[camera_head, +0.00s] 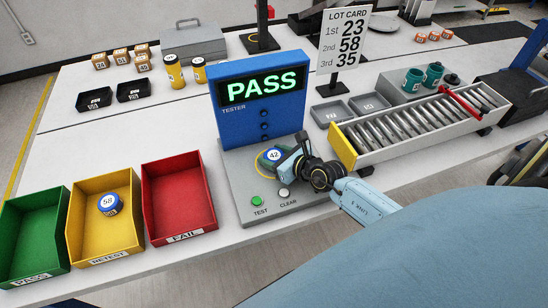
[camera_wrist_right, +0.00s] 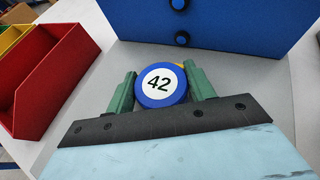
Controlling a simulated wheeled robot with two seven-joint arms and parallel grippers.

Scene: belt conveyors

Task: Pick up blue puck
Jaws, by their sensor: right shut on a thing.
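The blue puck (camera_wrist_right: 161,85) bears a white label with the number 42 and sits between the two green fingers of my right gripper (camera_wrist_right: 162,90) in the right wrist view. In the head view the puck (camera_head: 273,155) is on the tester's grey base, inside a yellow ring. My right gripper (camera_head: 277,158) is shut on it and partly hides it. The tester (camera_head: 263,100) screen reads PASS. Another blue puck (camera_head: 109,203), marked 58, lies in the yellow RETEST bin (camera_head: 80,250). My left gripper is not in view.
A green PASS bin (camera_head: 22,268) and a red FAIL bin (camera_head: 180,222) stand beside the yellow bin. A roller rack (camera_head: 345,146) and two grey trays (camera_head: 331,112) are at the right. A green TEST button (camera_head: 257,201) and a CLEAR button (camera_head: 284,193) are at the tester's front.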

